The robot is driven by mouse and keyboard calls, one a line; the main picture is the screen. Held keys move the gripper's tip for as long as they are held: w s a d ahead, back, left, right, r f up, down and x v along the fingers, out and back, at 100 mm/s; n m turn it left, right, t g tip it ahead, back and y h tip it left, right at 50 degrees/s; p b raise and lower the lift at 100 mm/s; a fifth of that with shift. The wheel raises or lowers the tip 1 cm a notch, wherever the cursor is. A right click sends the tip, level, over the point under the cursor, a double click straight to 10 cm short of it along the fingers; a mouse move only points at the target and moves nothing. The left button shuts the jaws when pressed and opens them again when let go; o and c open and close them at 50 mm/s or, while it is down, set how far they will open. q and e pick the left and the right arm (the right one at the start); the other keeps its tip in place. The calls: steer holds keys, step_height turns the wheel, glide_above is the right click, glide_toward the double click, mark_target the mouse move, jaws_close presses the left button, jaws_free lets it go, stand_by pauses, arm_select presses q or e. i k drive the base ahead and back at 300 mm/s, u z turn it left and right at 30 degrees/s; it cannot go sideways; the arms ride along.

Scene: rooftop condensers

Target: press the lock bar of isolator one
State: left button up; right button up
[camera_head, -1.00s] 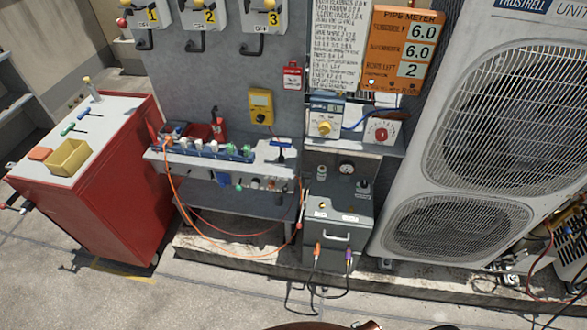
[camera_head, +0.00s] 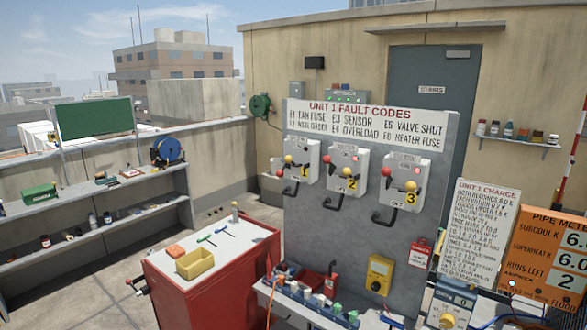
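Isolator one (camera_head: 302,163) is a pale box with a yellow "1", leftmost of three on the grey panel. A red knob and a yellow knob (camera_head: 288,159) show on its front left. A black bent bar (camera_head: 290,188) sticks out below it. I cannot tell which of these parts is the lock bar. Isolator two (camera_head: 348,174) and isolator three (camera_head: 399,187) stand to its right with similar knobs and black bars. Neither of my grippers is in view.
A fault code board (camera_head: 365,127) tops the panel. A red cabinet (camera_head: 215,290) with a yellow bin (camera_head: 195,263) stands in front, left of a ledge (camera_head: 300,310) with coloured fittings. A yellow meter (camera_head: 379,274) hangs at lower right. Shelves (camera_head: 90,235) line the left wall.

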mark_target(288, 160)
steer(key=u, duration=0.45)
steer(key=i, duration=1.1)
steer(key=z, duration=0.4)
